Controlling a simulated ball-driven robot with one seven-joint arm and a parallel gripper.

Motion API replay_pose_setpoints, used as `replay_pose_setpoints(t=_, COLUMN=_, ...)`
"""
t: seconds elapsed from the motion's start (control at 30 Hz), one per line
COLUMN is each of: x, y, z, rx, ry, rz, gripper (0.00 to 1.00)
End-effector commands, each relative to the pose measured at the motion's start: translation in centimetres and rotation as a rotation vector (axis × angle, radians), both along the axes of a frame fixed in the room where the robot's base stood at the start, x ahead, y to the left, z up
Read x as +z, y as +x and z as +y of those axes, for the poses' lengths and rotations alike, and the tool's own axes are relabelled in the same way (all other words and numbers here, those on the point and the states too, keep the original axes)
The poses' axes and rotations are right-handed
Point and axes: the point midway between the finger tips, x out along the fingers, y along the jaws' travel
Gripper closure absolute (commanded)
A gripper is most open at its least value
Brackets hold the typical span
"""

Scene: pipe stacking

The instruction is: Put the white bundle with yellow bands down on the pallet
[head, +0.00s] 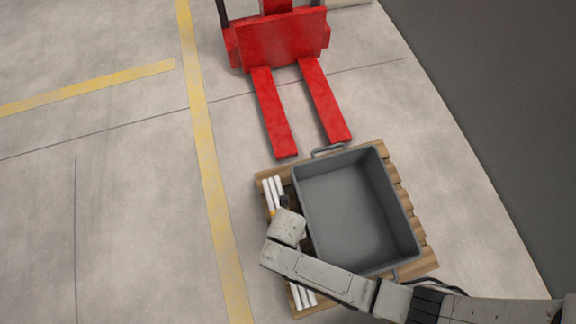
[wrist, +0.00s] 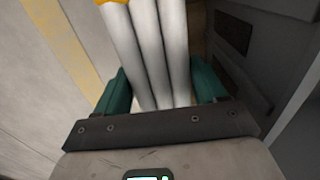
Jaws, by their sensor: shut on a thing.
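The white bundle with yellow bands (head: 273,190) lies along the left edge of the wooden pallet (head: 401,184), beside the grey bin; I cannot tell whether it touches the boards. In the wrist view the bundle (wrist: 151,50) shows as white pipes side by side, with a yellow band at the top edge. My gripper (wrist: 160,95) has its green fingers on either side of the pipes and is shut on them. In the head view my arm covers the middle of the bundle and most of the gripper (head: 285,203).
A grey open bin (head: 355,210), empty inside, fills most of the pallet right of the bundle. A red pallet truck (head: 280,40) stands behind, its forks pointing at the pallet. A yellow floor line (head: 207,150) runs to the left, with clear floor around it.

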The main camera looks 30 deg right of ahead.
Motion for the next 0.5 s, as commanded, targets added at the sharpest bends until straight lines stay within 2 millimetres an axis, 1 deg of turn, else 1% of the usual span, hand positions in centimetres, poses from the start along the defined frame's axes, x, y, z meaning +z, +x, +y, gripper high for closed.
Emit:
replay_pose_setpoints(t=0.03, x=-0.5, y=0.3, z=-0.1, rx=0.0, ry=0.001, rz=-0.001, gripper=0.74)
replay_pose_setpoints(t=0.17, x=-0.9, y=0.7, z=-0.4, rx=0.0, ry=0.001, rz=-0.002, gripper=0.74)
replay_pose_setpoints(t=0.27, x=-1.7, y=1.1, z=-0.7, rx=-0.002, ry=0.001, rz=-0.002, gripper=0.74)
replay_pose_setpoints(t=0.3, x=-2.2, y=1.4, z=-0.9, rx=-0.001, ry=0.001, rz=-0.002, gripper=0.74)
replay_pose_setpoints(t=0.4, x=-3.9, y=1.2, z=-0.9, rx=0.002, ry=0.0, rz=0.0, gripper=0.74)
replay_pose_setpoints(t=0.5, x=-4.8, y=1.2, z=-0.8, rx=0.001, ry=0.001, rz=-0.002, gripper=0.74)
